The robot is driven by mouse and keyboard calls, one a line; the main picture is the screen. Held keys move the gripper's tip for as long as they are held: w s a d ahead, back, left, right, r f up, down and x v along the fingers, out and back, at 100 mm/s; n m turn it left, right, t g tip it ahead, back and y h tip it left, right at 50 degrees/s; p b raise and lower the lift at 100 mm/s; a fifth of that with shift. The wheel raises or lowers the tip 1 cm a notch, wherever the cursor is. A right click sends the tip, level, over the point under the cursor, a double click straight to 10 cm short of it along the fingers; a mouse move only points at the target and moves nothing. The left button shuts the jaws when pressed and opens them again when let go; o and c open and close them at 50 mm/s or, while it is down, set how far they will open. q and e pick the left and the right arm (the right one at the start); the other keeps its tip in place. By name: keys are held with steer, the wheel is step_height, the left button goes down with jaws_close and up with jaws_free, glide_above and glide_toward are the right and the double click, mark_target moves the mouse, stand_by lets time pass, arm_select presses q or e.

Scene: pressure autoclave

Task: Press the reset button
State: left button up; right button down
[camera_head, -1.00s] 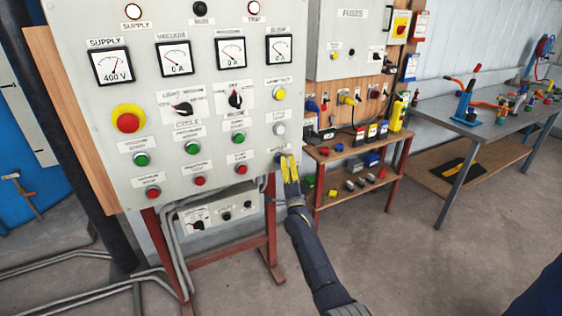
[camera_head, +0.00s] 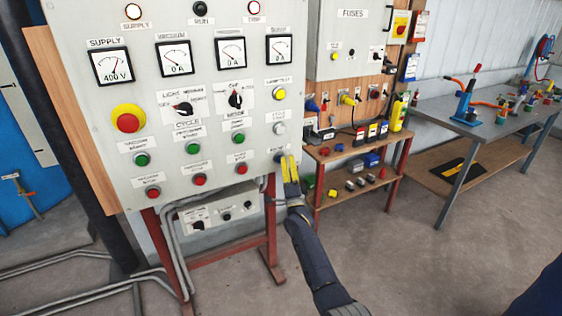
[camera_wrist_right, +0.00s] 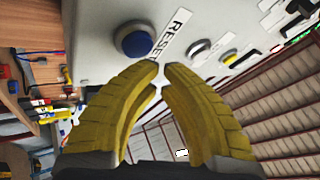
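The blue reset button (camera_wrist_right: 132,40) sits on the grey control panel (camera_wrist_right: 88,48), beside a label reading RESET (camera_wrist_right: 174,32) in the right wrist view. In the head view the button (camera_head: 279,156) is at the panel's lower right corner, partly hidden by my right gripper. My right gripper (camera_head: 289,160) has yellow fingers at that corner. In the wrist view its fingertips (camera_wrist_right: 160,66) are close together with a narrow gap, just beside the button and label. Nothing is between them. I cannot tell whether they touch the panel. My left gripper is not in view.
A red emergency button (camera_head: 128,122), dials, switches and several green and red buttons fill the panel. A white button (camera_head: 279,128) and yellow button (camera_head: 279,93) sit above the reset button. A wooden shelf (camera_head: 335,155) with plugs stands to the right.

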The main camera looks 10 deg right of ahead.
steer(key=shift+w+a, duration=0.2)
steer(key=shift+w, duration=0.7)
stand_by(1.1)
steer(key=shift+s, duration=0.15)
steer(key=shift+s+d, duration=0.2)
steer(key=shift+s, duration=0.55)
steer(key=shift+s, duration=0.1)
steer(key=shift+s+d, duration=0.2)
steer(key=shift+s, duration=0.6)
steer(key=shift+s+d, duration=0.15)
steer(key=shift+s, duration=0.6)
steer(key=shift+s+d, duration=0.2)
steer(key=shift+s, duration=0.6)
